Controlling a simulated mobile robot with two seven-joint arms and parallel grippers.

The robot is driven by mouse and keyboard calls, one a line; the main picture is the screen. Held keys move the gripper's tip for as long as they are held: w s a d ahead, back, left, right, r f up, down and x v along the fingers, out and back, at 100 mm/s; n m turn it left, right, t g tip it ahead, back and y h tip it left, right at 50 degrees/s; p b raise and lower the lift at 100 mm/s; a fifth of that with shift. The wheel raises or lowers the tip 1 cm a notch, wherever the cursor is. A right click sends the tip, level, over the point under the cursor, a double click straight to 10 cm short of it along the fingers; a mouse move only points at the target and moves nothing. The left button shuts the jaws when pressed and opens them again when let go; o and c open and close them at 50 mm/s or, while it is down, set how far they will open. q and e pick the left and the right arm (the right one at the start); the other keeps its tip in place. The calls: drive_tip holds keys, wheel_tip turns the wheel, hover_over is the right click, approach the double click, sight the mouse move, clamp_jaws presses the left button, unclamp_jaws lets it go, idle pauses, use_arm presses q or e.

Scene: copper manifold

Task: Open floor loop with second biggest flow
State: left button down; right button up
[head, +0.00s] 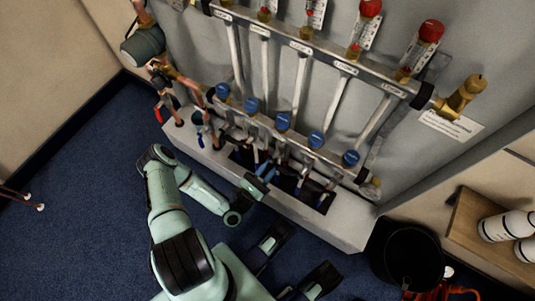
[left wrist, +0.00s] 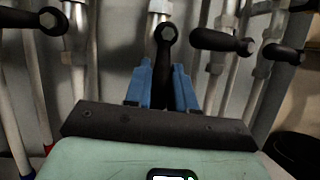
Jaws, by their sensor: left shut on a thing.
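The copper manifold's upper bar (head: 325,47) carries several flow meters, two with red caps (head: 430,31). Their readings are too small to tell. The lower bar (head: 268,122) carries blue caps (head: 283,122), with black lever valves beneath. In the left wrist view, my left gripper (left wrist: 163,85) has its blue fingers shut around a black lever (left wrist: 165,42), which points down, roughly along its pipe. Neighbouring levers (left wrist: 222,40) and (left wrist: 284,53) lie sideways, across their pipes. In the head view, my left gripper (head: 267,172) is at the valve row below the lower bar.
A pump (head: 143,45) and valves with red (head: 158,112) and blue handles are at the manifold's left. A black bucket (head: 405,255) stands at the lower right, near a wooden shelf (head: 470,225) with white bottles (head: 505,226). Blue carpet (head: 85,190) is open at left.

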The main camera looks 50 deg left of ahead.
use_arm(q)
drive_tip(key=shift+d+n+y, duration=0.25)
drive_tip(key=shift+n+y, duration=0.15)
drive_tip(key=shift+n, duration=0.3)
drive_tip(key=c, duration=1)
unclamp_jaws()
drive_tip(key=shift+c, duration=0.2)
drive_tip(key=p+v, duration=0.1)
drive_tip(key=v, duration=1.2)
drive_tip(key=shift+s+p, duration=0.2)
drive_tip(key=shift+p, duration=0.2)
use_arm(e)
drive_tip(key=w, duration=0.1)
drive_tip(key=w+r, duration=0.1)
drive_tip(key=w+t, duration=0.1)
drive_tip(key=shift+w+a+r, duration=0.15)
drive_tip(key=shift+a+r, duration=0.05)
drive_tip(key=shift+r, duration=0.1)
use_arm(q)
drive_tip(key=shift+w+f, duration=0.1)
use_arm(e)
drive_tip(key=shift+r, duration=0.1)
